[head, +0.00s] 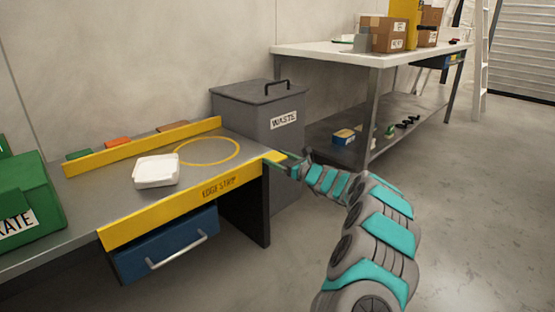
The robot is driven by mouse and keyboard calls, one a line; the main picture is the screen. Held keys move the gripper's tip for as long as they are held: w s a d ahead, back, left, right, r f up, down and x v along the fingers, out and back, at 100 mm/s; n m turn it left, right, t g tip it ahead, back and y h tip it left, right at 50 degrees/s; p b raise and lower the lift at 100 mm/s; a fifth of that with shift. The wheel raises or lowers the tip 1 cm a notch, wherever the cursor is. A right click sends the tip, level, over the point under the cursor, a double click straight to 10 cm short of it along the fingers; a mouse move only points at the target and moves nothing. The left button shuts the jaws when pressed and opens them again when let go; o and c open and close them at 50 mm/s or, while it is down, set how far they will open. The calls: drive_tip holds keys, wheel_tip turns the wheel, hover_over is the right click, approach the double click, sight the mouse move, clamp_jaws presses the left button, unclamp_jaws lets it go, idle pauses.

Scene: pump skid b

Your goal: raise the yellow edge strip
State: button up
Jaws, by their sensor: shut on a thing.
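The yellow edge strip (180,208) runs along the front edge of the grey bench and carries the words "EDGE STRIP". Its right end lies at the bench's right corner. My gripper (276,158) is at that right end and is shut on the strip. My arm comes in from the lower right. The fingers are small in the head view, and my arm partly hides them. The strip's face stands upright along the bench front, above the blue drawer.
A white tray (157,171) and a yellow ring marking (208,151) are on the bench. A green crate (28,196) stands at the left. A blue drawer (165,247) hangs below. A grey waste bin (255,110) stands behind my gripper. A white-topped table (325,54) is further back.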

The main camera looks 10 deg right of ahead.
clamp_jaws()
wheel_tip(320, 180, up, 8)
drive_tip(key=p, duration=0.4)
drive_tip(key=shift+p, duration=0.35)
drive_tip(key=shift+f, duration=0.1)
drive_tip(key=o, duration=1.3)
unclamp_jaws()
drive_tip(key=shift+o, duration=0.7)
drive_tip(key=shift+d+f, duration=0.1)
drive_tip(key=v, duration=0.7)
drive_tip(key=shift+s, duration=0.35)
